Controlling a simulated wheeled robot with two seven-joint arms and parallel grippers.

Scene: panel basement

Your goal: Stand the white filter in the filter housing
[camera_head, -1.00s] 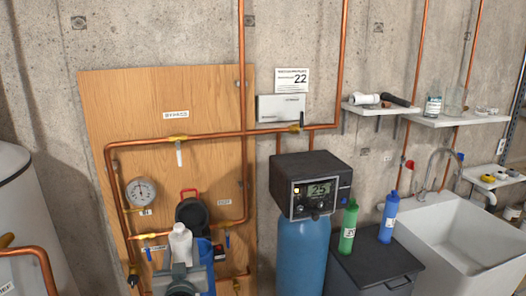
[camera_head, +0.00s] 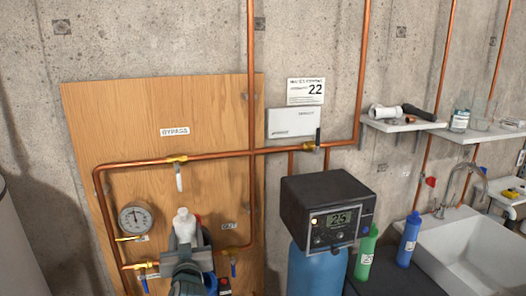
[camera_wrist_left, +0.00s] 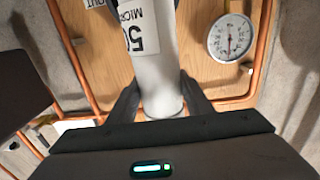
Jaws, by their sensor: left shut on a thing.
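The white filter (camera_head: 184,226) is a white cylinder held upright in front of the wooden board. My left gripper (camera_head: 186,248) is shut on it. In the left wrist view the filter (camera_wrist_left: 152,55) runs up between the two dark fingers (camera_wrist_left: 160,98), with a black-on-white label reading upside down. The blue filter housing (camera_head: 210,281) shows only in part behind and right of my gripper. My gripper and the filter hide its opening, and I cannot tell the gap between filter and housing. My right gripper is not in view.
A pressure gauge (camera_head: 134,218) and copper pipes (camera_head: 210,155) with valves surround the filter on the board (camera_head: 120,110). A softener head (camera_head: 327,209) on a blue tank stands to the right. Green (camera_head: 366,252) and blue (camera_head: 408,238) bottles stand near the sink (camera_head: 460,250).

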